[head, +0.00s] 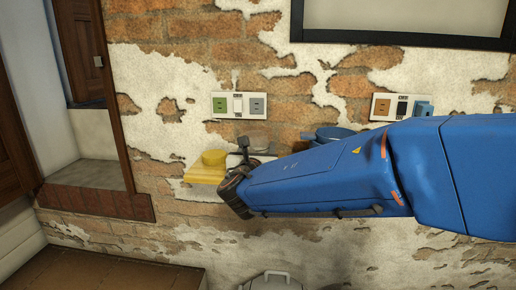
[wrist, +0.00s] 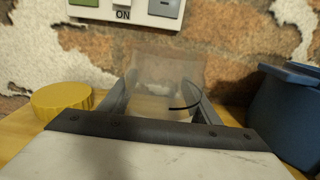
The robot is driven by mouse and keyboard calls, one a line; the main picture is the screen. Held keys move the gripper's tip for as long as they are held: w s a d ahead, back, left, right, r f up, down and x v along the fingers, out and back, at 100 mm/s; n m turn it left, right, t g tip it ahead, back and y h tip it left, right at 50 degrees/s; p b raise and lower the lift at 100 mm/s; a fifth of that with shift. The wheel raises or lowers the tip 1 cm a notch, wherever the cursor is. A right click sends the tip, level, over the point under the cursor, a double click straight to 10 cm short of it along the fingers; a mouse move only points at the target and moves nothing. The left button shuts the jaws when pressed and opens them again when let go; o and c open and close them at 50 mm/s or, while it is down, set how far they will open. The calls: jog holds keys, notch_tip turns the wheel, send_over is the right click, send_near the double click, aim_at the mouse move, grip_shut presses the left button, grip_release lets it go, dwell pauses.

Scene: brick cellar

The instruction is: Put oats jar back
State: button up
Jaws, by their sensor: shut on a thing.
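A clear, see-through jar (wrist: 158,72) stands between the two fingers of my gripper (wrist: 162,108) in the wrist view. The fingers are shut on its sides. It looks like the oats jar; I see no label, and its lower front is hidden by my gripper. In the head view the jar (head: 259,139) shows faintly just behind my gripper (head: 246,158), against the wall. A yellow round lid or jar (wrist: 62,99) sits to the left of my gripper, on a wooden shelf (wrist: 18,130).
A blue pot (wrist: 285,108) stands close on the right; it also shows in the head view (head: 328,133), partly behind my arm. Switch panels (head: 238,105) (head: 400,107) are on the brick wall above. A lidded bin (head: 272,281) stands low down.

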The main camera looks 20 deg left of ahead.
jog(key=shift+f, duration=0.15)
jog(key=o, duration=1.1)
jog(key=shift+s+r, duration=0.1)
jog(key=shift+r, duration=0.1)
jog(key=v, duration=1.1)
jog(key=shift+s+f, duration=0.1)
jog(key=shift+s, duration=0.3)
